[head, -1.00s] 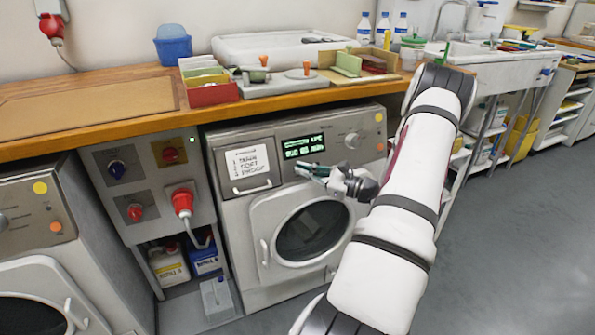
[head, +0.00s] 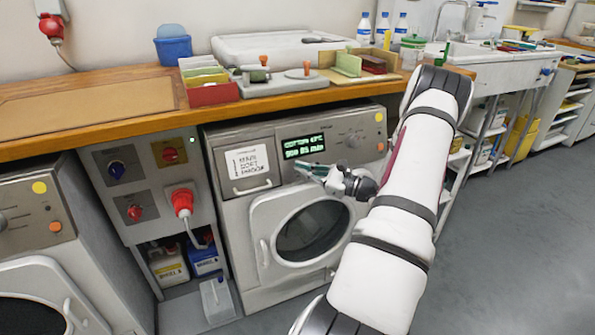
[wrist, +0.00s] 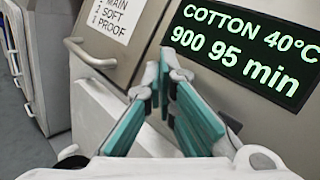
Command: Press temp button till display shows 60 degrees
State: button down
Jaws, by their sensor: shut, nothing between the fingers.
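The washing machine (head: 229,215) stands under the counter, with its display (head: 303,147) lit in green. In the wrist view the display (wrist: 245,50) reads "COTTON 40°C" and "900 95 min". My gripper (head: 301,168) is just below the display, in front of the panel. In the wrist view my gripper's teal fingers (wrist: 164,62) meet at the tips, with nothing between them, left of the display. Whether the tips touch the panel I cannot tell. I cannot make out a temp button; the gripper covers part of the panel under the display.
The round door (head: 312,230) is below. A socket panel with a red plug (head: 183,200) stands to the left. The wooden counter (head: 300,98) overhangs the machine.

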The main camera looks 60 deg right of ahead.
dwell(0.5)
jog(key=shift+s+a+r+p, duration=0.2)
jog(key=shift+s+a+p, duration=0.2)
jog(key=shift+s, duration=0.15)
jog(key=shift+s, duration=0.1)
jog(key=shift+s+a+r+p, duration=0.25)
jog(key=shift+s+a+p, duration=0.15)
jog(key=shift+s, duration=0.25)
jog(key=shift+s+a+r+p, duration=0.25)
jog(key=shift+s+a+p, duration=0.15)
jog(key=shift+s, duration=0.2)
jog(key=shift+s+a+r+p, duration=0.25)
jog(key=shift+s+a+p, duration=0.15)
jog(key=shift+s, duration=0.25)
dwell(0.6)
